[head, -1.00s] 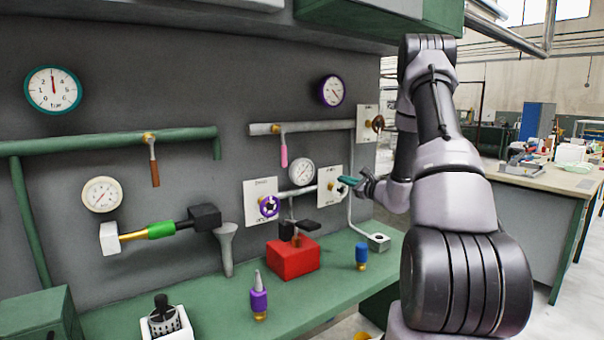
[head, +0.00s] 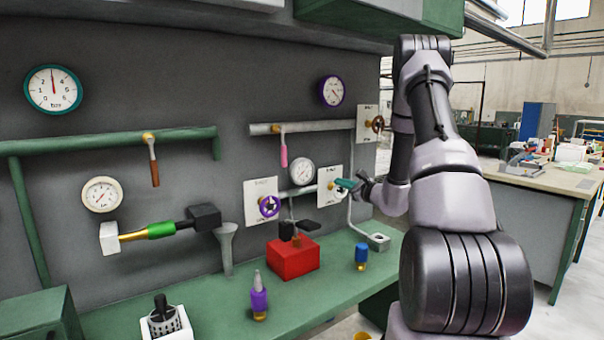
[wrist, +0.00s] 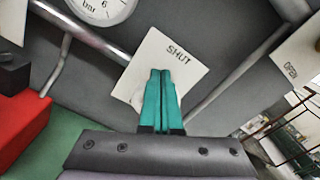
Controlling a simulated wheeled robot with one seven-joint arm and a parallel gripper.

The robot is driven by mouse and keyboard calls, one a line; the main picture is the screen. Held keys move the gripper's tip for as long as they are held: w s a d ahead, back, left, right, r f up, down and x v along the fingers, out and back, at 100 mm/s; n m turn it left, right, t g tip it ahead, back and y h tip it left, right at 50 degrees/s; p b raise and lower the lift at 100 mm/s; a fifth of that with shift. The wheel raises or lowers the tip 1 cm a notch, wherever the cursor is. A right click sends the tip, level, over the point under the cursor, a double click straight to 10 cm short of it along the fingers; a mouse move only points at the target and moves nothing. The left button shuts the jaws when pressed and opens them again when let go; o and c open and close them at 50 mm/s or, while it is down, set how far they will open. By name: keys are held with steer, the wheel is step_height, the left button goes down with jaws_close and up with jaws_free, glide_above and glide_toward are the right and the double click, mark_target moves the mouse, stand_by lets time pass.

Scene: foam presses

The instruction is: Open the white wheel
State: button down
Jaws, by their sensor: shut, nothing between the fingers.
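The white wheel (head: 332,186) is a small handwheel on a white plate (head: 328,172) on the dark panel. The fingers of my gripper (head: 340,184) are closed together in front of its right side and cover part of it. In the wrist view my teal fingertips (wrist: 161,74) lie against the view of the plate (wrist: 178,55), which reads SHUT. Only a pale edge of the wheel (wrist: 136,99) shows left of the fingers there. I cannot tell whether the fingertips touch the wheel. Nothing is held.
A purple wheel (head: 269,206) sits on a plate to the left, and a brown wheel (head: 377,125) above right. A gauge (head: 301,172) hangs between the plates. A red block (head: 292,258) and a blue-topped part (head: 361,256) stand on the green bench (head: 225,315) below.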

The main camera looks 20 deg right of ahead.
steer(key=shift+s+a+f, duration=0.25)
steer(key=shift+a+f, duration=0.3)
steer(key=shift+a, duration=0.15)
steer(key=shift+f, duration=0.1)
steer(key=shift+a, duration=0.15)
steer(key=v, duration=0.6)
steer(key=shift+a+r, duration=0.2)
steer(key=shift+r, duration=0.05)
stand_by(0.4)
steer(key=shift+s+d, duration=0.1)
steer(key=shift+s, duration=0.05)
